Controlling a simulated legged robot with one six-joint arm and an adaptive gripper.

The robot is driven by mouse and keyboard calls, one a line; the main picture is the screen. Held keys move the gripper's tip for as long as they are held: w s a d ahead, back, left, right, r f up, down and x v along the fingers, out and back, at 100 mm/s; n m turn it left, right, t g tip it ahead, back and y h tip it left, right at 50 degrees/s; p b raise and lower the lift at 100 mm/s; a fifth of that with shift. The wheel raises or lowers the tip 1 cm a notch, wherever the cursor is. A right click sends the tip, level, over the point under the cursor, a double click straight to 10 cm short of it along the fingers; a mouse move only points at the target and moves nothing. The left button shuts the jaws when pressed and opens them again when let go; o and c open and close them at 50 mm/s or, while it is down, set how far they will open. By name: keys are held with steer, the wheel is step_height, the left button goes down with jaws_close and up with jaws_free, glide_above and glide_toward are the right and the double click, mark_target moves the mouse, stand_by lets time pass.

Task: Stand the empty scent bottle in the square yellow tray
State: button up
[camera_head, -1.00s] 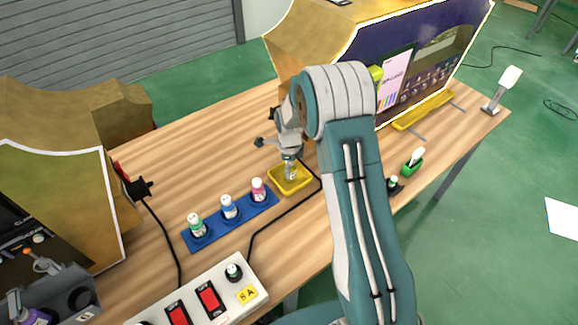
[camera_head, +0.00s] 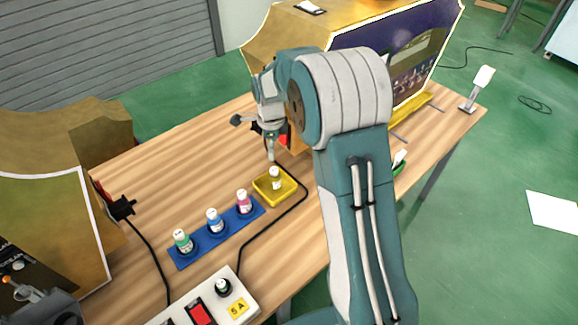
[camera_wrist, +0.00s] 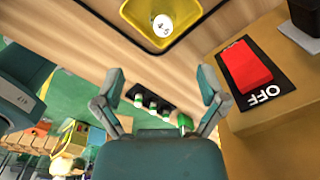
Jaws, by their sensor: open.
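The scent bottle (camera_head: 275,181) stands upright in the square yellow tray (camera_head: 262,192) on the wooden table. In the wrist view its white cap (camera_wrist: 162,26) shows inside the yellow tray (camera_wrist: 133,14) at the top. My gripper (camera_head: 270,152) is above and behind the tray in the head view, clear of the bottle. In the wrist view my gripper (camera_wrist: 163,88) has its two fingers spread wide with nothing between them.
A blue rack (camera_head: 187,258) with several bottles stands left of the tray. A black cable runs beside the tray. A red OFF switch (camera_wrist: 247,66) on a golden housing is close at the gripper's right in the wrist view.

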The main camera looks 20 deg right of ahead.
steer(key=s+r+n+t, duration=0.3)
steer(key=s+r+n, duration=0.7)
steer(key=s+r, duration=0.5)
steer(key=s+r+n+t, duration=0.2)
steer(key=s+r+n, duration=0.1)
steer(key=s+n, duration=0.8)
steer(key=s, duration=0.4)
steer(key=shift+s+n, duration=0.35)
steer(key=shift+n, duration=0.05)
